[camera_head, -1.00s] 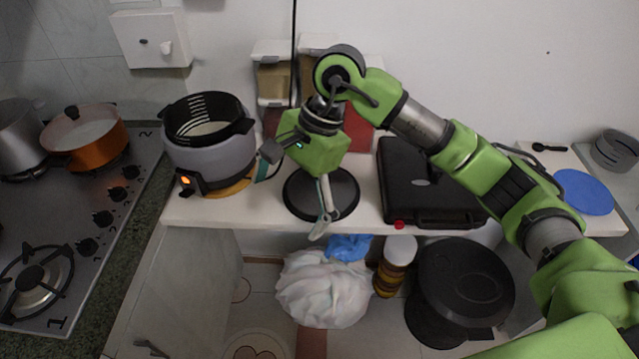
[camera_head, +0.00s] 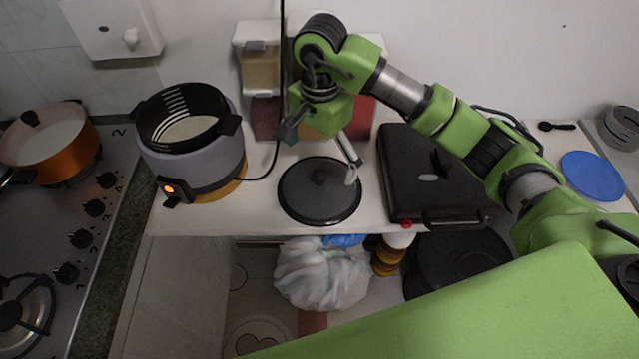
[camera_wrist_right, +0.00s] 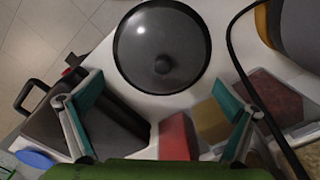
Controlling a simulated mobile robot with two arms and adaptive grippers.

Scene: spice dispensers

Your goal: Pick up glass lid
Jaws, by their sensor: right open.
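The glass lid (camera_head: 317,194) is round and dark with a black rim and a small black knob. It lies knob up on the white counter between the cooker and the black appliance. In the right wrist view the lid (camera_wrist_right: 150,65) shows whole at the top, with its knob just beyond the space between the fingers. My right gripper (camera_head: 322,150) is open and empty, behind and above the lid, with its fingers spread wide. The open fingers also show in the wrist view (camera_wrist_right: 160,95). My left gripper is not in view.
A grey cooker (camera_head: 192,158) with an orange light stands left of the lid, its cord running behind. A black closed appliance (camera_head: 420,165) is close on the right. Spice dispensers (camera_head: 259,65) stand against the wall behind my gripper. The counter's front edge is near the lid.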

